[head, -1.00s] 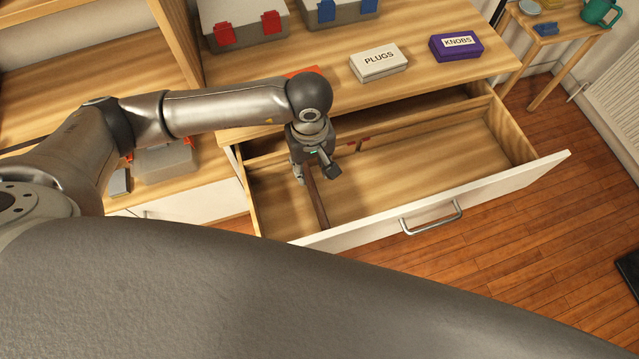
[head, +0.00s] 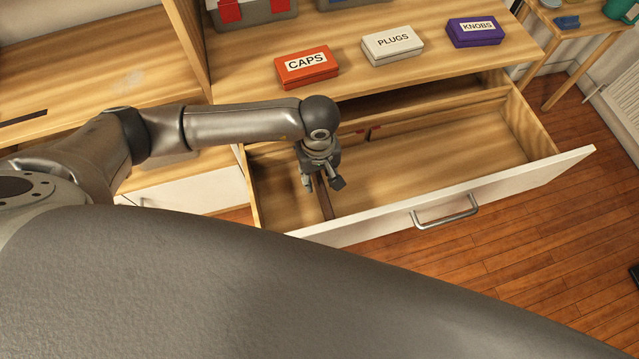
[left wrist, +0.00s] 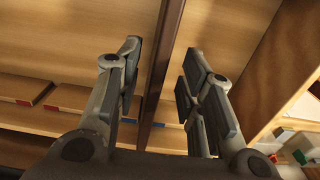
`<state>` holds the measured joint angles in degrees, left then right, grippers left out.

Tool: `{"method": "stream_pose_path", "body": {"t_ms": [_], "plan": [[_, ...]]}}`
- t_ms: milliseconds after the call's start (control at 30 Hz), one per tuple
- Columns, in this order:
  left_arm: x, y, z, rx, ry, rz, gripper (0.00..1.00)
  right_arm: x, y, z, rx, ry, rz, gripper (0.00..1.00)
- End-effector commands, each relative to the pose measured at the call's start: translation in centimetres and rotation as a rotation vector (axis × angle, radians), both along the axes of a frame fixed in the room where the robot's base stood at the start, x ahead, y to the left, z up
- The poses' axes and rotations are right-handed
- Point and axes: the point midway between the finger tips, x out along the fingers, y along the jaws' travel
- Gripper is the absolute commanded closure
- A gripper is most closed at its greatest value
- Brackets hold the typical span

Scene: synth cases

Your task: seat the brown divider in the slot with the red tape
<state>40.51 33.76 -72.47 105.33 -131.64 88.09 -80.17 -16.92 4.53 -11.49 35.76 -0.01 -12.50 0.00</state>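The brown divider (head: 325,203) stands in the open drawer (head: 420,185), left of its middle, running from the front panel toward the back. In the left wrist view the divider (left wrist: 163,65) passes between my fingers. My left gripper (head: 323,184) is over it, open, one finger on each side, with gaps visible between fingers and divider. It shows close in the left wrist view (left wrist: 163,75). Red tape marks (left wrist: 51,108) sit on the drawer's rail, to the left there; blue tape (left wrist: 158,125) is by the divider's end. My right gripper is out of view.
On the top above the drawer stand an orange CAPS box (head: 307,68), a white PLUGS box (head: 392,44) and a purple KNOBS box (head: 477,31). The drawer's right part is empty. A handle (head: 445,212) sticks out from its front.

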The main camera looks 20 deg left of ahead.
Motion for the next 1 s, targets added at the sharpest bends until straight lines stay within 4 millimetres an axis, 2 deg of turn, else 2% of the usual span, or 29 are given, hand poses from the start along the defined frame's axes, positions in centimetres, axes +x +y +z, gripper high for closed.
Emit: {"method": "stream_pose_path", "body": {"t_ms": [400, 667, 933, 1000], "plan": [[0.0, -0.3, -5.0, 0.001, 0.002, 0.001, 0.64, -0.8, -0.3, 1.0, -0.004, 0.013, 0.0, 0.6], [0.0, -0.3, -5.3, 0.0, 0.0, 0.0, 0.64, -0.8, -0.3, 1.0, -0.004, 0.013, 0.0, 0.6], [0.0, -0.2, -5.3, 0.0, 0.0, 0.0, 0.98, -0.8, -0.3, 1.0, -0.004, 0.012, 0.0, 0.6], [0.0, -0.2, -5.3, 0.001, -0.001, 0.0, 1.0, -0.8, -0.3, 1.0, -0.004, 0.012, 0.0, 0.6]]}}
